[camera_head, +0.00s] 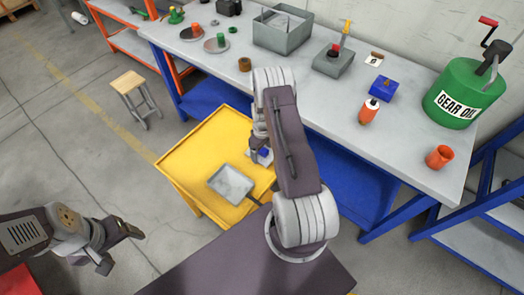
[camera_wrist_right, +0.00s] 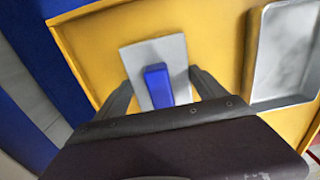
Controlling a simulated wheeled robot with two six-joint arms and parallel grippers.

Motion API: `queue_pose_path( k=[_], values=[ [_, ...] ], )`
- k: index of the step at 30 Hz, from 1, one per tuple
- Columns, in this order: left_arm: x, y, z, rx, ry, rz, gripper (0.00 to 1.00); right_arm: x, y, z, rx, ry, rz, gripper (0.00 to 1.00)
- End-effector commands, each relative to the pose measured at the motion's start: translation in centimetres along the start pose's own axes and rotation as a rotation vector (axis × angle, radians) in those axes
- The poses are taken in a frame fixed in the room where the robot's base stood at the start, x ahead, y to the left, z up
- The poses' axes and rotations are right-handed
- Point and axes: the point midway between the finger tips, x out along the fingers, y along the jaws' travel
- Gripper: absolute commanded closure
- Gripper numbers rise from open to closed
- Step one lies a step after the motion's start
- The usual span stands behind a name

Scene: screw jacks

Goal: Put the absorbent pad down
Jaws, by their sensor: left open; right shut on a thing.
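The absorbent pad (camera_wrist_right: 134,57) is a flat light-grey square with a blue block-shaped grip (camera_wrist_right: 157,85) on top. My right gripper (camera_wrist_right: 160,84) is shut on that grip, one finger on each side, though contact is partly hidden. The pad is over the yellow cart top, beside the shallow grey tray (camera_wrist_right: 306,50); I cannot tell whether it touches the surface. In the head view the pad (camera_head: 259,157) is mostly hidden by my right arm. My left gripper (camera_head: 122,250) is open and empty above the floor at the lower left.
The yellow cart (camera_head: 195,150) has bare space left of the tray (camera_head: 231,184). The grey workbench (camera_head: 300,90) behind holds a grey bin (camera_head: 283,32), a blue block (camera_head: 384,88), an orange bottle (camera_head: 368,111) and a green gear-oil can (camera_head: 460,95). A stool (camera_head: 128,82) stands at left.

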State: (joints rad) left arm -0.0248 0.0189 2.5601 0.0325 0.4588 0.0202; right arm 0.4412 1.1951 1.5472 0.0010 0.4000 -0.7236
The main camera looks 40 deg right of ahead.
Motion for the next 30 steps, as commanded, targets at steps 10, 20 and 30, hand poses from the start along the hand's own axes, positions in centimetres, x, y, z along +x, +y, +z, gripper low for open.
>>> queue_pose_path(
  k=[10,20,30],
  values=[
    [0.3,0.0,0.0,0.0,0.0,0.0,0.24,0.6,0.0,0.0,0.0,0.001,0.001,0.78],
    [0.3,0.0,0.0,0.0,0.0,0.0,0.24,0.8,0.0,0.1,0.0,-0.001,-0.001,0.0],
    [0.1,0.0,0.0,0.0,0.0,0.0,0.24,-2.6,0.0,0.0,0.0,0.002,0.002,0.0]
  ],
)
